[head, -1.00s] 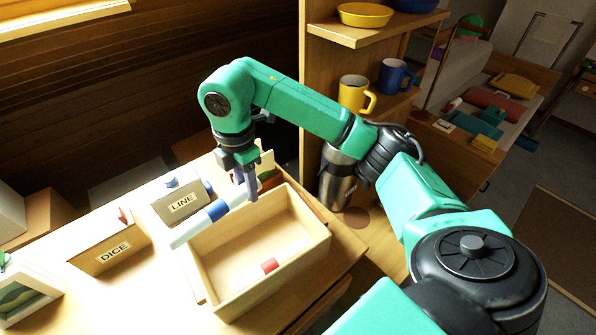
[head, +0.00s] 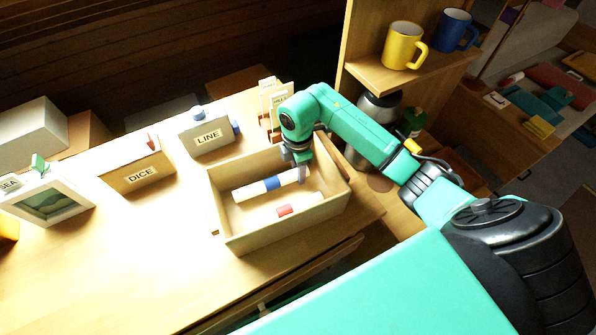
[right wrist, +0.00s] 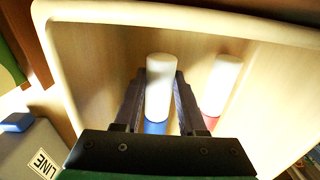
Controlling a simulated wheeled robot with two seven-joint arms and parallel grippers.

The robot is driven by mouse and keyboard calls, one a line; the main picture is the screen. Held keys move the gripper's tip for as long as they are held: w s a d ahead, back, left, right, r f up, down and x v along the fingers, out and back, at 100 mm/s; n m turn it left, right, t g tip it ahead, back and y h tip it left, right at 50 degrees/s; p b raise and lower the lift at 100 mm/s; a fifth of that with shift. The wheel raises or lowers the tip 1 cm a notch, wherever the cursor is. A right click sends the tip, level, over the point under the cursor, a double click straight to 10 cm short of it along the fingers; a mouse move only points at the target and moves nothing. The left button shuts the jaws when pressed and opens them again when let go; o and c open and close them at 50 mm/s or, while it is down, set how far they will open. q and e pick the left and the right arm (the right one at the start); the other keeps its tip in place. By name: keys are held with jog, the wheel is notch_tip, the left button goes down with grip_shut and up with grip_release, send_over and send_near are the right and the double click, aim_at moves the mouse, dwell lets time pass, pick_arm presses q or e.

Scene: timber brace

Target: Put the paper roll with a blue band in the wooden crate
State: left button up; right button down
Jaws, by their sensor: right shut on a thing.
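The white paper roll with a blue band (head: 272,183) is inside the wooden crate (head: 290,226), near its far side. My right gripper (head: 302,176) reaches down into the crate and is shut on this roll near its right end. In the right wrist view the roll (right wrist: 159,85) lies between the two dark fingers, with the blue band partly hidden by the gripper's body. I cannot tell whether it touches the crate floor. My left gripper is out of view.
A second roll with a red band (head: 284,211) lies in the crate beside the blue-banded one. The LINE box (head: 208,138) and DICE box (head: 140,174) stand left of the crate. The tabletop at front left is clear.

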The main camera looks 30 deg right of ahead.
jog(key=shift+f, duration=0.55)
